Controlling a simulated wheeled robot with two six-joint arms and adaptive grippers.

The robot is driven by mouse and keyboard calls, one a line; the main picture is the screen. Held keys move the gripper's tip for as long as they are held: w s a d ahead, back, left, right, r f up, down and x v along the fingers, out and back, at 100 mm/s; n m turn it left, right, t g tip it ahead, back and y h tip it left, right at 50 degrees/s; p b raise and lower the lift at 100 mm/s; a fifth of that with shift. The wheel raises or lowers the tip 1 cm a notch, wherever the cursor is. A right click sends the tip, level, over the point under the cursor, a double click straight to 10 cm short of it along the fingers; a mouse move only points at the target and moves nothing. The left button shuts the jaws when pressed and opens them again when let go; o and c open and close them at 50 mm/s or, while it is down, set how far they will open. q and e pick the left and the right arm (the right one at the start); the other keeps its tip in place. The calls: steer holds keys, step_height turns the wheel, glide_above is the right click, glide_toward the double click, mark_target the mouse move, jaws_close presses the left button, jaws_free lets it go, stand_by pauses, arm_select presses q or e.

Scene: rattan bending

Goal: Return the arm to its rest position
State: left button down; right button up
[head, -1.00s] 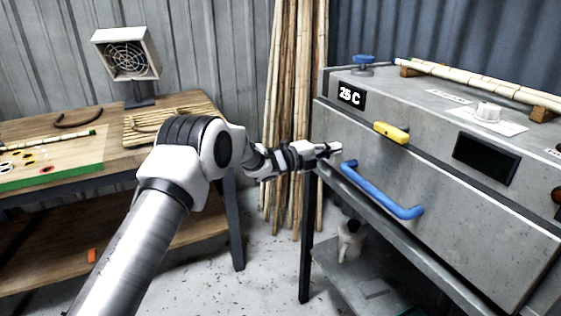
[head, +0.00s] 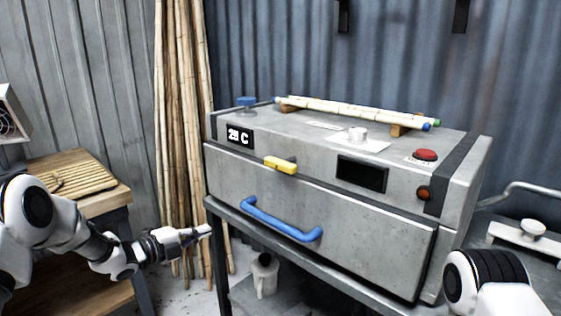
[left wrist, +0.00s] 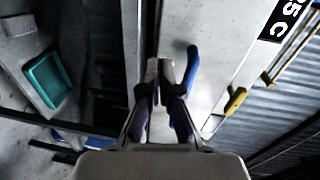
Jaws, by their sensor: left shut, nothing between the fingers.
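My left gripper (head: 203,232) is shut and empty in the head view, left of the grey steam box (head: 330,225) and below its front left corner. In the left wrist view the left gripper (left wrist: 166,72) has its fingers together, with the blue handle (left wrist: 192,68) just to the right of them. The blue handle (head: 280,222) on the box front also shows in the head view, apart from the gripper. My right arm shows at the lower right of the head view, but its gripper is out of the picture.
The box front is closed, with a yellow latch (head: 281,165) on it. Rattan poles (head: 183,130) lean on the wall behind my left gripper. Poles (head: 350,111) lie on the box top. A wooden workbench (head: 110,203) stands at left. A jug (head: 264,275) sits underneath.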

arm_select(q)
steer(key=s+d+f+n+g+y+p, duration=0.25)
steer(key=s+f+n, duration=0.25)
steer(key=s+f, duration=0.55)
steer(key=s+d+f+n+g+y+p, duration=0.1)
steer(key=s+d+f+n+g+y, duration=0.25)
steer(key=s+f, duration=0.75)
steer(key=s+a+f+n+g+y, duration=0.1)
steer(key=s+a+n+g, duration=0.1)
steer(key=s+n, duration=0.3)
steer(key=s+a+f+n+g+y, duration=0.2)
steer(key=s+n, duration=0.4)
steer(key=s, duration=0.6)
steer(key=s+a+f+n+g+y+p, duration=0.1)
steer(key=s+a+n+g+y, duration=0.1)
steer(key=s+n, duration=0.4)
steer(key=s, duration=0.3)
steer(key=shift+f+g, duration=0.3)
steer(key=shift+f, duration=0.05)
steer(key=shift+d, duration=0.1)
